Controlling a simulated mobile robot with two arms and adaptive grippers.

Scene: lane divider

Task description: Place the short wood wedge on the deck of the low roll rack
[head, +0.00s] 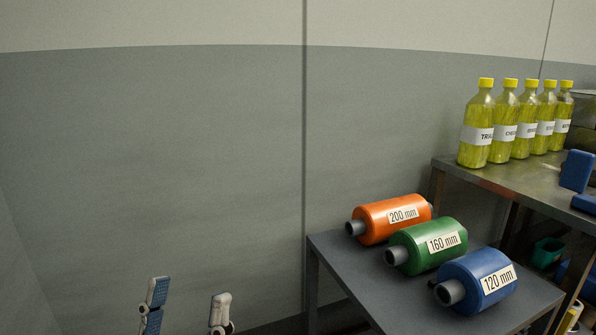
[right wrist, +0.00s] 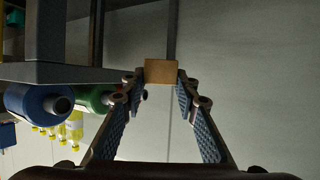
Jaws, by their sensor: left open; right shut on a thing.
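The short wood wedge (right wrist: 161,71) shows as a small tan block in the right wrist view. My right gripper (right wrist: 161,78) is shut on it, with a fingertip at each side. Neither the wedge nor my right gripper shows in the head view. The low roll rack (head: 345,268) has a dark grey deck carrying an orange, a green and a blue roll. Its deck edge also shows at the left of the right wrist view (right wrist: 60,73). My left gripper (head: 187,298) is open and empty at the bottom of the head view, left of the rack.
The orange roll (head: 392,218), green roll (head: 428,246) and blue roll (head: 477,281) fill much of the deck; its left front part is bare. A higher metal table (head: 500,182) with several yellow bottles (head: 477,132) stands behind at right. A grey wall is at the back.

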